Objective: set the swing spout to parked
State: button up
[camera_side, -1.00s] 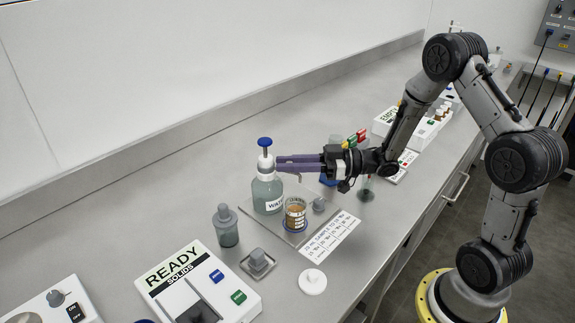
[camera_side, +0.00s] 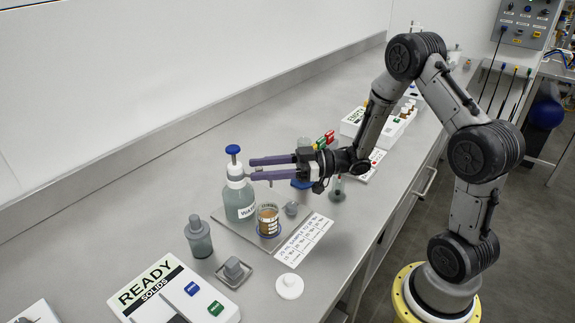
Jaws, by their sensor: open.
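A bottle (camera_side: 239,203) of pale green liquid, with a label, a white collar and a blue pump top (camera_side: 233,151), stands upright on a grey plate. The swing spout is not clearly visible; it may be at the bottle's white head (camera_side: 235,171), by my fingertips, too small to make out. My gripper (camera_side: 252,168) reaches in from the right with purple fingers spread apart and nothing visibly held. Its fingertips are beside the white head, and I cannot tell whether they touch it. A parked mark is not readable.
A beaker of brown contents (camera_side: 268,220) and a grey knob (camera_side: 291,208) stand right of the bottle. A printed card (camera_side: 304,240), a white disc (camera_side: 289,286), a grey-capped bottle (camera_side: 199,238) and a READY SOLIDS box (camera_side: 172,290) lie nearer.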

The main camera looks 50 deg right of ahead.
jog(key=v, duration=1.3)
jog(key=shift+r, duration=0.1)
